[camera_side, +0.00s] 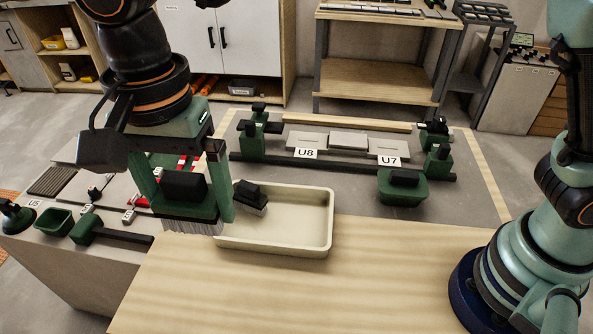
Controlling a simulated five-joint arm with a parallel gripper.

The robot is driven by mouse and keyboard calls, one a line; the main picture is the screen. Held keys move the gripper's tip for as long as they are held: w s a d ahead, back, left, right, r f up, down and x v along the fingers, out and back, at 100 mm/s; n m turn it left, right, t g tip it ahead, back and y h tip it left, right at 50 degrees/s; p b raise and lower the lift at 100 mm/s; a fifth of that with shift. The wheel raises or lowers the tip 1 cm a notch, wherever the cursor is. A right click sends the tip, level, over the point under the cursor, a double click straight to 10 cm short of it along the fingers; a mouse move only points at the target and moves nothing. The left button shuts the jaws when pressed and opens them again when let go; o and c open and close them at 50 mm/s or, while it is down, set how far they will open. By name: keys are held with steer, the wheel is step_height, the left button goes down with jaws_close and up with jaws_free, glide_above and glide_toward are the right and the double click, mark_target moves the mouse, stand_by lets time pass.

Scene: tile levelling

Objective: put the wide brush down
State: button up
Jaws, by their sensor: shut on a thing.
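The wide brush (188,208) has a green body, a black grip block and pale bristles pointing down. My gripper (186,188) is shut on it, with one green finger at each end of the block. The brush hangs roughly level at the left end of a cream tray (325,225), overlapping its left rim in the picture. I cannot tell whether the bristles touch anything below. Part of the tray's left side is hidden behind the brush and finger.
A smaller dark brush (250,198) is in the tray's left part; the tray's right part is empty. Behind are a clamped rail frame (345,168) with tiles marked U8 and U7, and a green tub (403,187). Bare wooden tabletop (300,290) lies in front.

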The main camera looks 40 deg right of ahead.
glide_above(195, 286)
step_height(195, 286, down, 2)
step_height(195, 286, down, 20)
steer(key=shift+w+f, duration=0.1)
stand_by(0.5)
steer(key=shift+f, duration=0.1)
